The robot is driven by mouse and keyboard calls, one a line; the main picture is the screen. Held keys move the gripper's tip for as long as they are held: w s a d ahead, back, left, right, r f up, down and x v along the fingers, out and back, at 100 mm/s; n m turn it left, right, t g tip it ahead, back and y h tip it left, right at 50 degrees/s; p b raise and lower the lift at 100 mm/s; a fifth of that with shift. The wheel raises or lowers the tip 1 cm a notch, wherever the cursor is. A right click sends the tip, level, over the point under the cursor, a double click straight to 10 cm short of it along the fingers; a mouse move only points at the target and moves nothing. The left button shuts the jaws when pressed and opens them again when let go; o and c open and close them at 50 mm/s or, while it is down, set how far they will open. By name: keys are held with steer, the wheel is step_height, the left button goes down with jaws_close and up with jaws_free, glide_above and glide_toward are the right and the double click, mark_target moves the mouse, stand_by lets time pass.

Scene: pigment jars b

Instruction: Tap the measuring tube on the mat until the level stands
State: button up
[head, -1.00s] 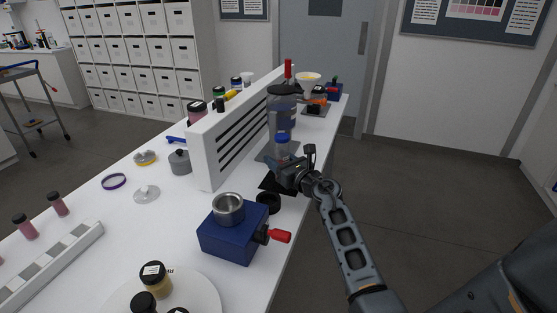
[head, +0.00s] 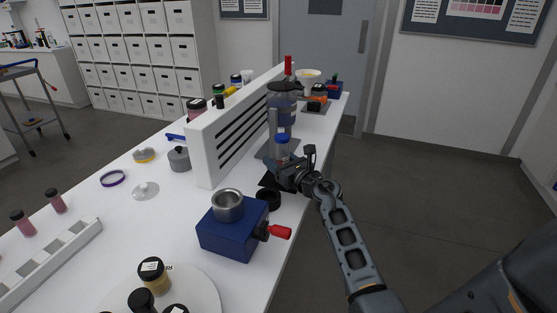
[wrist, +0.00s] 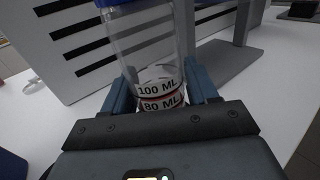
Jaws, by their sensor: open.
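The measuring tube (head: 282,152) is clear with a blue cap and stands upright by the stand at the bench's right edge. In the wrist view the tube (wrist: 150,45) shows bands marked 100 ML and 80 ML, with reddish edges near the lower band. My gripper (head: 286,168) is open, with its blue fingers on both sides of the tube; I cannot tell if either finger touches it. The black mat (head: 268,181) shows in part beside my gripper. The tube's foot and its powder level are hidden behind my gripper.
A white slotted panel (head: 207,160) stands left of the tube. A grey stand (wrist: 225,60) is close behind it. Nearer are a blue box (head: 228,236) with a metal cup and red handle, and a black ring (head: 269,198). The floor to the right is clear.

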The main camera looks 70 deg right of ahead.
steer(key=c, duration=0.9)
steer(key=shift+r, duration=0.15)
steer(key=shift+c, duration=0.5)
steer(key=shift+r+p, duration=0.55)
steer(key=shift+p, duration=0.1)
steer(key=o, duration=1)
